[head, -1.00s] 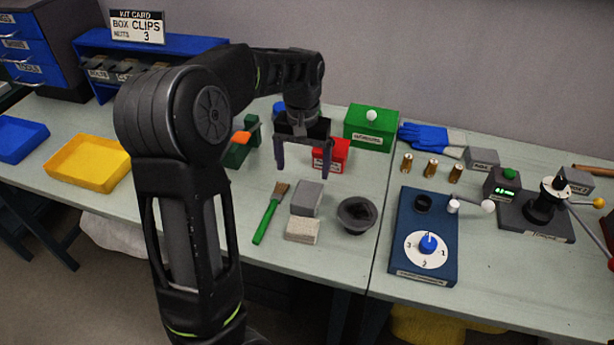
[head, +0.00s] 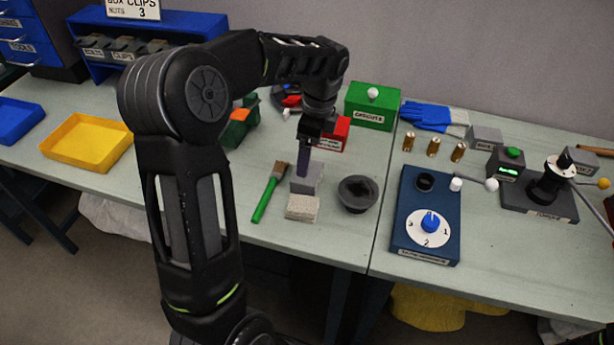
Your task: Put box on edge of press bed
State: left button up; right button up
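A grey box (head: 312,184) stands on the left table behind a beige block (head: 303,208). My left gripper (head: 303,172) points down at the grey box, its finger overlapping the box's left part in the picture. The fingers line up edge-on, so I cannot tell if they touch or grip it. My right gripper is not in view.
A green brush (head: 264,203) lies left of the grey box and a dark bowl (head: 357,194) stands right of it. A blue dial unit (head: 425,240), brass cylinders (head: 434,146), a green box (head: 370,110) and a red box (head: 335,136) stand around. The right table's front is clear.

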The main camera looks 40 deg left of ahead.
pick_arm(q)
jog(key=shift+a+f, duration=0.15)
jog(key=shift+f, duration=1.15)
jog(key=shift+s+a+f+p, duration=0.15)
jog(key=shift+f+p, duration=0.75)
jog(key=shift+f, duration=1.7)
jog(key=c, duration=1.3)
notch_tip(320, 180, up, 10)
jog(key=shift+r+b, duration=0.1)
jog(key=shift+b, duration=0.65)
